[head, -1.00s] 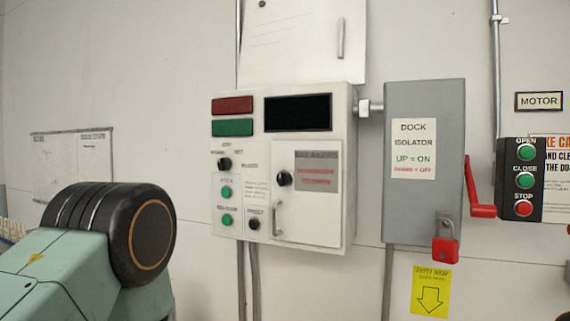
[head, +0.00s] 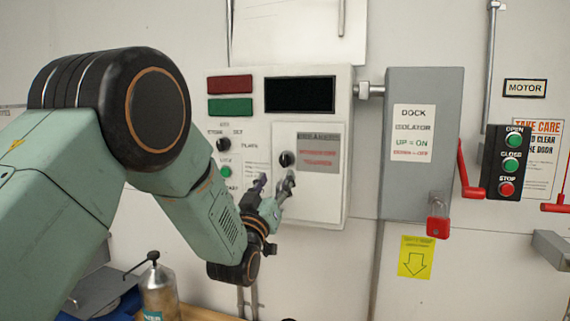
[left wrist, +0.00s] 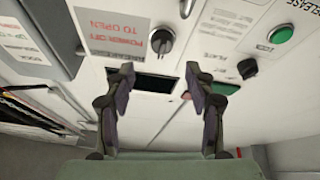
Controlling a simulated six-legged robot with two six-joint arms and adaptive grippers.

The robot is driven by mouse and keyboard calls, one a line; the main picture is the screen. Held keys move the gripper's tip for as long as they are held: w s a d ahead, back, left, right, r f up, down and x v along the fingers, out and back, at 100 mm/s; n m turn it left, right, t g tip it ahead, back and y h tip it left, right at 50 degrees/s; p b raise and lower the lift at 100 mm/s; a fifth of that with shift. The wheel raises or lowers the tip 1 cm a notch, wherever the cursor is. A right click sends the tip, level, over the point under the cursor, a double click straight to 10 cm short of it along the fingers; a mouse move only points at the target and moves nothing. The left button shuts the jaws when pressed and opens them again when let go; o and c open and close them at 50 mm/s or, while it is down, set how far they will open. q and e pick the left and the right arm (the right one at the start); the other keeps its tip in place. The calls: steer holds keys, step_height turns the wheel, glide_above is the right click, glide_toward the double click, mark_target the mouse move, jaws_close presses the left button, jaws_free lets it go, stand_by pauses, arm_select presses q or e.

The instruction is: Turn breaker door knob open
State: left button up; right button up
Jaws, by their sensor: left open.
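The breaker door (head: 322,200) is a small white panel with a grey label and red print, on the front of the white control box (head: 342,130). Its knob (head: 287,159) is round and black with a pale pointer mark, on the door's left side. It also shows in the left wrist view, upside down, as the black knob (left wrist: 161,41). My left gripper (head: 274,182) is open and empty, just below the knob and apart from it. In the wrist view, the knob lies beyond the spread fingertips (left wrist: 160,76). My right gripper is out of view.
The grey dock isolator (head: 425,170) with a red lever (head: 467,172) and red padlock (head: 437,227) stands right. A metal pump bottle (head: 158,287) stands below my arm.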

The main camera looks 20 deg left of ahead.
mark_target(283, 162)
arm_select(q)
steer(key=x, duration=0.2)
steer(key=p+x, duration=0.1)
steer(key=x, duration=0.3)
steer(key=shift+w+a+p, duration=0.25)
steer(key=shift+a+p, duration=0.05)
steer(key=shift+p, duration=0.1)
steer(key=shift+w+d+r, duration=0.2)
steer(key=shift+w+d, duration=0.15)
steer(key=shift+w, duration=0.1)
steer(key=shift+a, duration=0.35)
steer(key=shift+c, duration=0.7)
steer(key=shift+d, duration=0.25)
steer(key=c, duration=0.4)
steer(key=shift+a, duration=0.15)
steer(key=c, duration=0.6)
